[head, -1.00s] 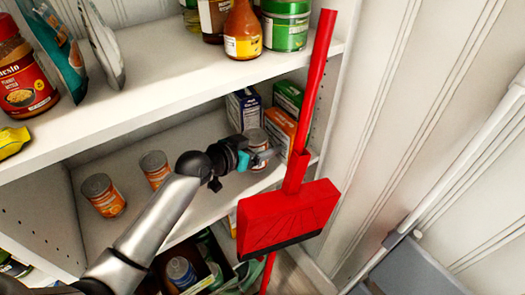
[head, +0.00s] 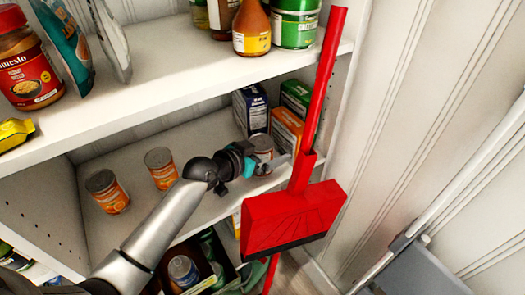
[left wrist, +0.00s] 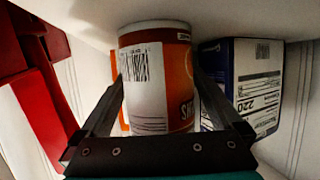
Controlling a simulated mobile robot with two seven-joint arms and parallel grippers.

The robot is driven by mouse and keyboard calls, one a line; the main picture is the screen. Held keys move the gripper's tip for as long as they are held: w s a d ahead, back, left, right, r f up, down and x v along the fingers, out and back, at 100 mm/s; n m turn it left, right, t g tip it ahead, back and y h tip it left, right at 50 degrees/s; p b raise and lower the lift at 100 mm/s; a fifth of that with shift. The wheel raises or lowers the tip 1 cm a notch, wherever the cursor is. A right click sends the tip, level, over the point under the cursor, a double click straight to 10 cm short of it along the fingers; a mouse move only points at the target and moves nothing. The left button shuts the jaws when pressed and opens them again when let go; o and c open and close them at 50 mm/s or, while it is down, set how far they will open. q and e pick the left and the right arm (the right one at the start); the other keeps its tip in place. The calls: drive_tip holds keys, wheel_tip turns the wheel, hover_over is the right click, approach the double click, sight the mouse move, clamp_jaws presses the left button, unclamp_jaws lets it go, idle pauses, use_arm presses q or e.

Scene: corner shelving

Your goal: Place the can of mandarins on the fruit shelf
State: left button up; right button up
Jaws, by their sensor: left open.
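A can with an orange and white label (head: 262,147) stands on the lower shelf (head: 140,215) in front of the boxes. My left gripper (head: 270,164) is at this can with its jaws open. In the left wrist view the can (left wrist: 158,75) is between the two fingers (left wrist: 158,105), with a barcode and part of an orange print showing. I cannot tell whether the fingers touch it, and the label's full name is not readable. Two similar orange-labelled cans stand further left, one at the front (head: 107,192) and one behind (head: 161,168). My right gripper is not in view.
A dark blue and white box (head: 250,109), an orange box (head: 287,130) and a green box (head: 296,96) stand behind the can. The upper shelf (head: 150,90) holds a peanut butter jar (head: 25,70), bags and bottles.

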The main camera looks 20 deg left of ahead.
use_arm(q)
drive_tip(key=p+v, duration=0.2)
drive_tip(key=v, duration=0.8)
drive_tip(key=shift+s+a+r, duration=0.15)
drive_tip(key=shift+s+r, duration=0.05)
drive_tip(key=shift+s, duration=0.1)
drive_tip(key=shift+s+a+r+p, duration=0.2)
drive_tip(key=shift+s+p, duration=0.1)
drive_tip(key=shift+s, duration=0.2)
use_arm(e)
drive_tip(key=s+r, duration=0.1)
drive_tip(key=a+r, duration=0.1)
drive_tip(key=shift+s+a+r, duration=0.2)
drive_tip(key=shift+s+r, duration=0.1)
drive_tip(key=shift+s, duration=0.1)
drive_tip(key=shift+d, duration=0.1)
